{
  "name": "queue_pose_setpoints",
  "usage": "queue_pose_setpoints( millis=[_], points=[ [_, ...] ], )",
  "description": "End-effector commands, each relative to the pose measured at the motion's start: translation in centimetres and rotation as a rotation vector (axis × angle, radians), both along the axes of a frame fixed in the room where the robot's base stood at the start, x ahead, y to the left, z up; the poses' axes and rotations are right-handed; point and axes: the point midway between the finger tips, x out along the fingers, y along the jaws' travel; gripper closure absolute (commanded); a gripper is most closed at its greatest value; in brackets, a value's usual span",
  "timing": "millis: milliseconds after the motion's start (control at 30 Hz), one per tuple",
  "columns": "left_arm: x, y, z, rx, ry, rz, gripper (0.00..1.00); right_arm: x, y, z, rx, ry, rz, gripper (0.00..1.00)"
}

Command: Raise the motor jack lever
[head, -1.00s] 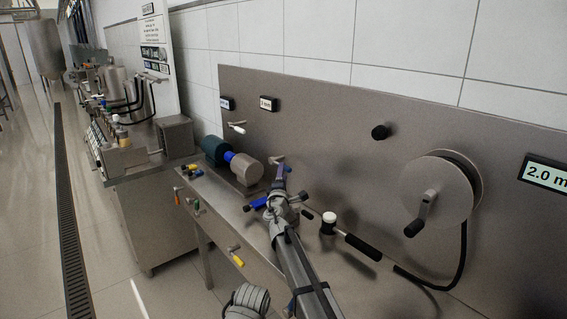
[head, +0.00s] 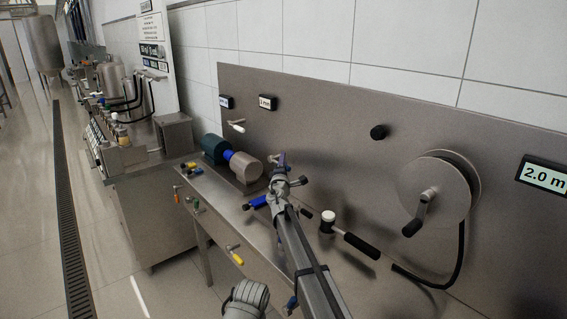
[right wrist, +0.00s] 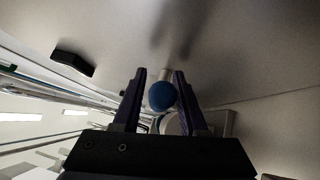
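A lever with a round blue end (right wrist: 162,97) and a pale shaft shows in the right wrist view, between the two fingers; I take it for the motor jack lever. A narrow gap seems to show on each side of the blue end. My right gripper (head: 281,161) is open around it, close to the steel wall panel and just right of the motor's grey cylinder (head: 245,167). It also shows in the right wrist view (right wrist: 160,74). In the head view the gripper mostly hides this lever.
A dark green and blue motor part (head: 216,148) lies left of the grey cylinder. A white-handled lever (head: 237,127) sits on the panel (head: 330,130). A black-handled mallet (head: 360,245) lies on the bench, below the hose reel (head: 437,190). A yellow handle (head: 236,258) juts from the bench front.

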Motion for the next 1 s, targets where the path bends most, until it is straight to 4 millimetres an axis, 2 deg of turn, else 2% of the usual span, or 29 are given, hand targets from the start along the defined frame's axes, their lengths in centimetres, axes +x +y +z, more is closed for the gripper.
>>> queue_pose_setpoints(
  millis=[33, 300, 367, 1000],
  points=[
    [0.0, 0.0, 0.0, 0.0, 0.0, 0.0, 0.5, -0.01, 0.01, 0.0, 0.0, 0.0, 0.0, 0.65],
    [0.0, 0.0, 0.0, 0.0, 0.0, 0.0, 0.5, -0.02, 0.03, 0.0, 0.0, 0.0, 0.0, 0.95],
    [0.0, 0.0, 0.0, 0.0, 0.0, 0.0, 0.5, -0.02, 0.03, 0.0, 0.0, 0.0, 0.0, 1.0],
    [0.0, 0.0, 0.0, 0.0, 0.0, 0.0, 0.5, -0.02, 0.05, 0.0, 0.0, 0.0, 0.0, 1.0]
  ],
)
